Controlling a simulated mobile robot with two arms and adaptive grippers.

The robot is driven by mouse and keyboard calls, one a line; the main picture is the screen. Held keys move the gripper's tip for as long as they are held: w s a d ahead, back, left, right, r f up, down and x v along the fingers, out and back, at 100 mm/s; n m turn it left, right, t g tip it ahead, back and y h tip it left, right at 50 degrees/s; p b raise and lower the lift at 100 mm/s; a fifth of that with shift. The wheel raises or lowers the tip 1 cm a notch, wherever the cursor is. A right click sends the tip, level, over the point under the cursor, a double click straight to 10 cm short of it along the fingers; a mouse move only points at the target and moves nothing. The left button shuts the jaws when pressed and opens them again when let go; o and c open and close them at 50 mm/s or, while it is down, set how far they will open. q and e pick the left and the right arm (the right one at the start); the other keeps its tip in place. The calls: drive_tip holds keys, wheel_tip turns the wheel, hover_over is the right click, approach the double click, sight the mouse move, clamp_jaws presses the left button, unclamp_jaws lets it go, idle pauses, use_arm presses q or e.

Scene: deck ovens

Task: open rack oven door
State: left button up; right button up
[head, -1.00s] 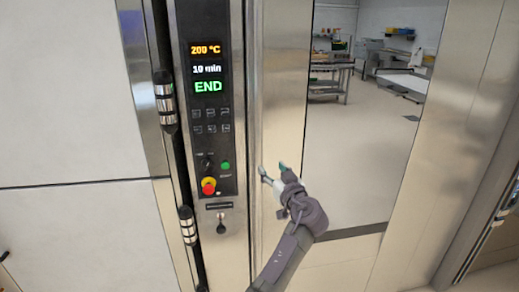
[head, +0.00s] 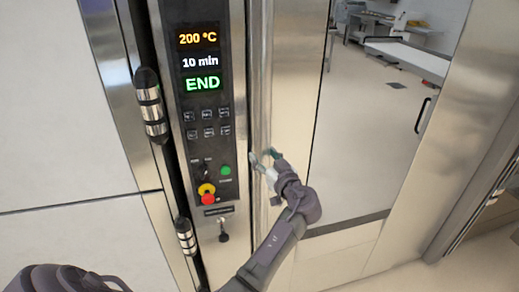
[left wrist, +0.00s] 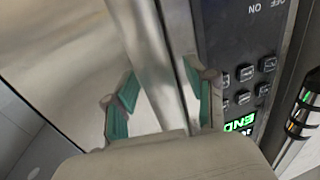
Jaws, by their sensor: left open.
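The rack oven door (head: 284,100) is a steel door with a tall window (head: 375,130), and it looks shut. Its long vertical handle bar (head: 262,70) runs beside the black control panel (head: 207,120). My left gripper (head: 264,156) is open at the bar, about level with the panel's lower part. In the left wrist view, the green-padded fingers of my left gripper (left wrist: 160,100) lie on either side of the steel bar (left wrist: 160,60). I see a gap at the fingers and cannot tell whether either touches the bar. My right gripper is not in view.
The panel shows 200 °C, 10 min and END, with a red stop button (head: 208,198) and a key switch (head: 223,232) below. Dark-and-silver hinges (head: 151,105) stand to the left. Pale floor lies clear at the lower right.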

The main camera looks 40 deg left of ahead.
use_arm(q)
drive_tip(key=shift+s+d+r, duration=0.1)
drive_tip(key=shift+d, duration=0.15)
clamp_jaws()
